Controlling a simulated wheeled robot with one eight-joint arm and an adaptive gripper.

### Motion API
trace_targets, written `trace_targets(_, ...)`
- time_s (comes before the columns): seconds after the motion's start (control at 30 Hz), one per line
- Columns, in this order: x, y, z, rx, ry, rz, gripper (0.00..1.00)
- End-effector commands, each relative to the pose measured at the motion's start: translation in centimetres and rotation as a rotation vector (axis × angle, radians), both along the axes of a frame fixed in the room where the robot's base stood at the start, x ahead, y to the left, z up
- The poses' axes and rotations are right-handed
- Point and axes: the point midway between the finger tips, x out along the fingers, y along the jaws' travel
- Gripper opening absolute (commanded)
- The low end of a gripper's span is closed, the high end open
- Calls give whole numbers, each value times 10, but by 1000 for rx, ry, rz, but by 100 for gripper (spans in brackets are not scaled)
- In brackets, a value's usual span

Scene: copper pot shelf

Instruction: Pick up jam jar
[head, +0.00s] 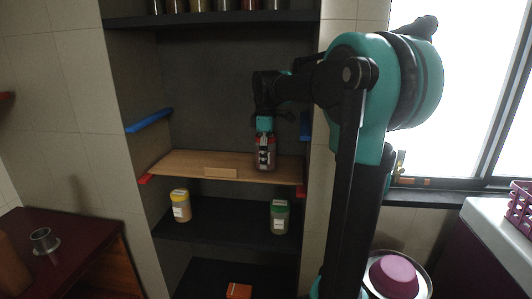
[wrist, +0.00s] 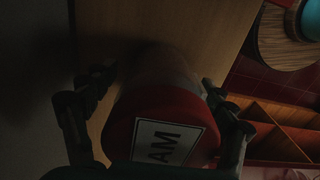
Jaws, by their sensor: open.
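The jam jar (head: 268,160) is dark red with a white label and stands upright on the wooden shelf board, right of its middle. In the wrist view the jar (wrist: 125,125) fills the lower middle, its label showing the letters "AM". My gripper (wrist: 155,84) is open, with one finger on each side of the jar. In the head view my gripper (head: 264,138) is at the jar and partly covers it. The frames do not clearly show whether the fingers touch the glass.
The wooden board (head: 190,163) rests on red brackets, with a small wooden block (head: 221,173) at its front edge. A yellow-lidded jar (head: 181,207) and a green-lidded jar (head: 279,218) stand on the shelf below. Several jars line the shelf above. Niche walls close in both sides.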

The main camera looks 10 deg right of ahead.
Motion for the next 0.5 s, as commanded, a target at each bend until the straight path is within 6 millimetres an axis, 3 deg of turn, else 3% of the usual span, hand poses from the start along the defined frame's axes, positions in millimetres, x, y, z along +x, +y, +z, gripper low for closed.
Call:
trace_targets(0.27, 0, 0, -2, 0, 0, 0, 83)
trace_targets(0.5, 0, 0, -2, 0, 0, 0, 54)
